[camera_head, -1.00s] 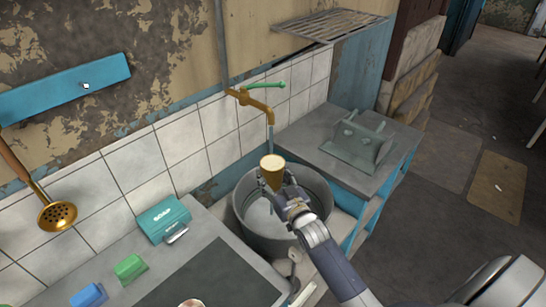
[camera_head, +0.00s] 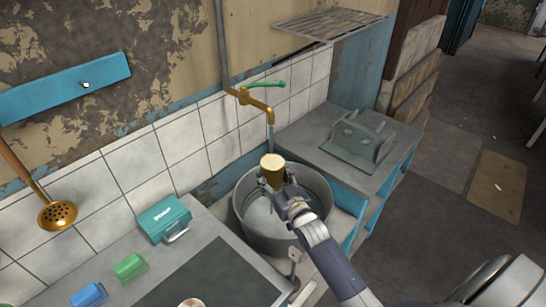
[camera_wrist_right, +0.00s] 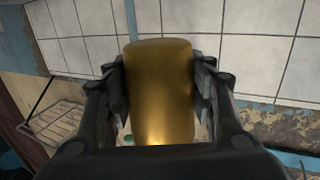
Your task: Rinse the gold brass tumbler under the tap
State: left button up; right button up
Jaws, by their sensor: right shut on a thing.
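The gold brass tumbler (camera_head: 272,172) is upright in my right gripper (camera_head: 274,186), above the round grey metal basin (camera_head: 260,236). In the right wrist view the tumbler (camera_wrist_right: 160,92) fills the space between the two black fingers of my right gripper (camera_wrist_right: 160,95), which press on its sides. The brass tap (camera_head: 250,98) with a green handle sticks out of the tiled wall. A thin stream of water (camera_head: 271,136) falls from its spout to the tumbler's mouth. Whether water is inside the tumbler is too small to tell. My left gripper is not in view.
A grey counter (camera_head: 318,135) with a grey-green rack (camera_head: 358,143) stands right of the basin. On the left counter are a teal box (camera_head: 164,218), a green sponge (camera_head: 130,267) and a blue sponge (camera_head: 90,295). A brass skimmer (camera_head: 57,214) hangs on the wall.

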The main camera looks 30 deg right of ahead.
aim_at(269, 175)
jog(key=s+a+r+p, duration=0.1)
jog(key=p, duration=0.1)
jog(key=s+a+r+p, duration=0.1)
jog(key=r+p, duration=0.1)
jog(key=shift+s+a+r+p, duration=0.1)
jog(key=shift+s+r+p, duration=0.15)
jog(key=shift+s+p, duration=0.15)
jog(key=shift+s+a+r+p, duration=0.4)
jog(key=shift+s+p, duration=0.15)
jog(key=shift+p, duration=0.05)
